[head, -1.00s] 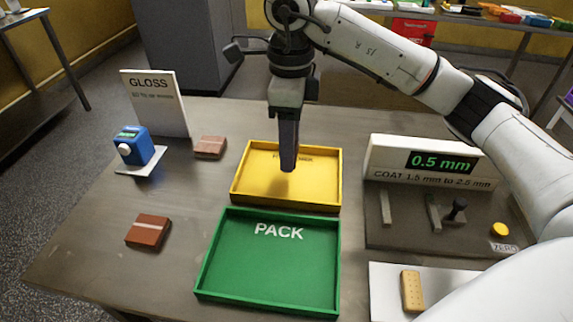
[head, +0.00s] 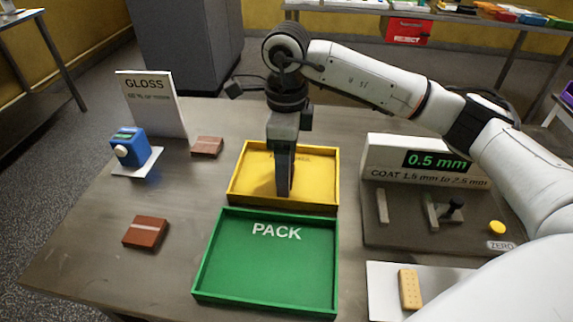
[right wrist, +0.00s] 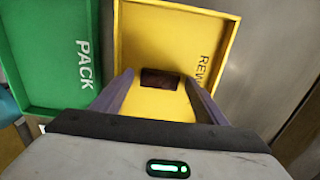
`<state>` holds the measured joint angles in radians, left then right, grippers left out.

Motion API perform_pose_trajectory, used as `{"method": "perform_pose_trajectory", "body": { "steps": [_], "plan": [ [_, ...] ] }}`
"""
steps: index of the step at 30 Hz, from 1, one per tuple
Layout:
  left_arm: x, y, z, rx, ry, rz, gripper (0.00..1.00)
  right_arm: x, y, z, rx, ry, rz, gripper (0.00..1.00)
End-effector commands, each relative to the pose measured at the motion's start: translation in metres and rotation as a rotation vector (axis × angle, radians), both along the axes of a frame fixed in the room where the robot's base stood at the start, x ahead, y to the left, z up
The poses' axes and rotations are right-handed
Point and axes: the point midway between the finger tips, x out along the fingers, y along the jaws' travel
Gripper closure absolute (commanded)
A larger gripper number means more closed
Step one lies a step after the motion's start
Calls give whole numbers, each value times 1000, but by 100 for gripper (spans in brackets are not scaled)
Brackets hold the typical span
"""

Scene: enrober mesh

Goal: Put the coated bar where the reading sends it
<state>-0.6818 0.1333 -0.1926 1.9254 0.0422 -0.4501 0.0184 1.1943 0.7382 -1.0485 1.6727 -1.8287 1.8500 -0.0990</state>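My right gripper (head: 284,193) points down into the yellow tray (head: 331,178), which is lettered REW, the rest covered. In the head view the finger hides this bar. The green PACK tray (head: 265,275) is empty, in front of the yellow one. The gauge display (head: 439,162) reads 0.5 mm above "COAT 1.5 mm to 2.5 mm". My left gripper is out of view.
Two brown bars, a striped one (head: 146,232) and another (head: 207,147), lie on the left. A blue meter (head: 128,148) stands by a GLOSS card (head: 150,105). A plain biscuit (head: 410,289) lies on a white plate at front right. A red REJECT bin (head: 407,30) is behind.

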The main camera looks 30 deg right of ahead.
Motion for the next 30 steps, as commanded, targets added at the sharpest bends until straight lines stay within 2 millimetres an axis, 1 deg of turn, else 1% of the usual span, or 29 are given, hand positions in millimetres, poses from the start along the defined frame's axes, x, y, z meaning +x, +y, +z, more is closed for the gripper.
{"method": "perform_pose_trajectory", "body": {
  "steps": [7, 10, 11, 14, 22, 24, 27, 30],
  "plan": [
    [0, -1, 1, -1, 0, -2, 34, 0, 0, 1, 0, 0, 0, 34],
    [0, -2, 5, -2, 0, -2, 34, 0, 0, 6, 0, 0, 0, 34],
    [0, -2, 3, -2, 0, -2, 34, 0, 0, 7, 0, -1, 0, 34],
    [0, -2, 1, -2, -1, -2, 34, 1, 0, 21, 1, -3, -1, 34],
    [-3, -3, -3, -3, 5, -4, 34, 1, 0, 80, 1, -4, 0, 34],
    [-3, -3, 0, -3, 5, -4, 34, 1, 0, 95, 0, -5, 0, 34],
    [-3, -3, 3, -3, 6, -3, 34, 1, 0, 111, -1, -3, -1, 34],
    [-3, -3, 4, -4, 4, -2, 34, 1, 0, 119, -1, -1, -1, 34]
  ]
}}
